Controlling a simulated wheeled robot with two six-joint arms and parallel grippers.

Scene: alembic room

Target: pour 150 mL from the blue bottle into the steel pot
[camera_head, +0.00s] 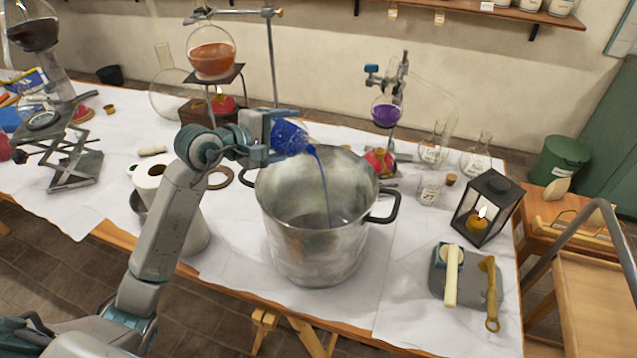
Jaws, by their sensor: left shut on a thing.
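The blue bottle (287,138) is tilted to the right above the back-left rim of the steel pot. My left gripper (264,136) is shut on it. A thin blue stream runs from the bottle's mouth down into the steel pot (315,250). The pot stands upright on the white-covered table and has dark handles at its sides. A little dark liquid shows at the bottom of the pot; its level is hard to judge. My right gripper is not in view.
A stand with an orange flask (212,54) is behind my left arm. A purple flask (386,112) stands behind the pot. A lit lantern (487,208) and a grey tray (438,281) with tools are to the right.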

